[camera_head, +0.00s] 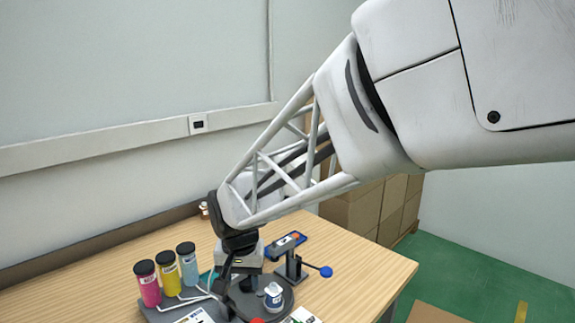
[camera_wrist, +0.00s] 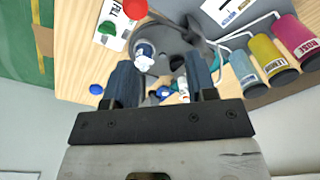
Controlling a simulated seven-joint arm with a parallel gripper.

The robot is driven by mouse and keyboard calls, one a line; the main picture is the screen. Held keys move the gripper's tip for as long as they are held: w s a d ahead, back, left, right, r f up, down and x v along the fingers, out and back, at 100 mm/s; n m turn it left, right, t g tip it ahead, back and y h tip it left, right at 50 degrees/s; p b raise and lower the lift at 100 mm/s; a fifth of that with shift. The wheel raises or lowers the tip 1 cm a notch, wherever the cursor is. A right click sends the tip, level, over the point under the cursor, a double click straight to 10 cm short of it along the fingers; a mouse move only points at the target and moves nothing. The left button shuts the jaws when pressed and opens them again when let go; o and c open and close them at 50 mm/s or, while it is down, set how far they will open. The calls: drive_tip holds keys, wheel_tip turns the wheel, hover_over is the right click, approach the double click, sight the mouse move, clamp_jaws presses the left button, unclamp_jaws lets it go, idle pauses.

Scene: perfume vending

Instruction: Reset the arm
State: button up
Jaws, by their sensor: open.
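My gripper (camera_wrist: 162,66) shows in the wrist view with its two dark fingers apart and nothing held between them. In the head view my arm reaches down over the table, and the gripper is seen from behind, partly hidden by the wrist. A small white bottle with a dark top (camera_head: 273,296) stands on the dark round base of the station (camera_head: 287,306). In the wrist view the bottle (camera_wrist: 144,55) shows beyond the fingers, apart from them.
Pink (camera_head: 148,284), yellow (camera_head: 168,274) and light blue (camera_head: 188,265) canisters stand at the left of the wooden table (camera_head: 352,262). A lever with a blue knob (camera_head: 326,271) sticks out right. A red button (camera_wrist: 135,8) is near the bottle. Cardboard boxes (camera_head: 365,207) stand behind.

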drive_tip(key=s+d+r+t, duration=0.1)
drive_tip(key=s+d+r, duration=0.15)
drive_tip(key=d, duration=0.55)
drive_tip(key=s+d+r, duration=0.2)
drive_tip(key=s+d, duration=0.2)
drive_tip(key=d, duration=0.4)
drive_tip(key=s+d, duration=1.2)
drive_tip(key=shift+s+d+r+t+h, duration=0.2)
drive_tip(key=shift+d+t+h, duration=0.1)
drive_tip(key=shift+t, duration=0.1)
drive_tip(key=shift+o, duration=0.3)
drive_tip(key=shift+w, duration=0.1)
idle(1.2)
